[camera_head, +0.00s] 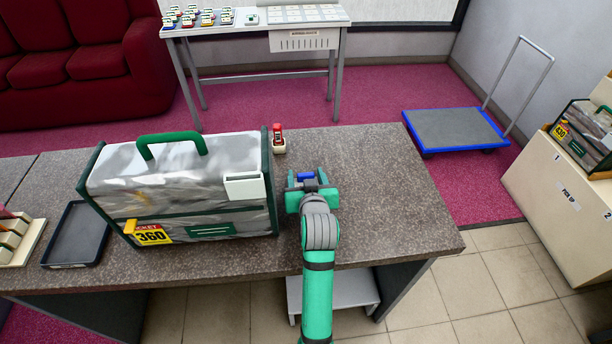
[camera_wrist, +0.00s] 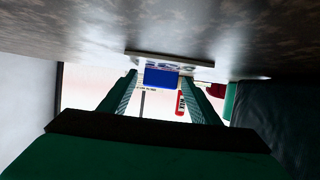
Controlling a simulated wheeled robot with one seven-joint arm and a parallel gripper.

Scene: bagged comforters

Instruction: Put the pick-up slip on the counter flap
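My gripper (camera_head: 308,178) is low over the right part of the dark speckled counter (camera_head: 375,190), to the right of the bagged comforter. A small blue block (camera_head: 305,175) shows between its fingers. In the wrist view the blue block (camera_wrist: 162,77) is between the fingertips, with a thin gap on each side, so the fingers look open. A thin pale plate (camera_wrist: 170,59) with small dark marks shows against the block. I cannot tell whether these are the pick-up slip. A white card (camera_head: 245,186) is on the bag's front. No part is clearly marked as the counter flap.
The clear bag (camera_head: 180,175) with green handle and ticket 360 stands left of my gripper. A red-topped piece (camera_head: 278,138) stands behind. A black tray (camera_head: 77,235) lies at left. A blue-edged trolley (camera_head: 455,128) and a cream counter (camera_head: 560,200) are at right. The counter's right end is clear.

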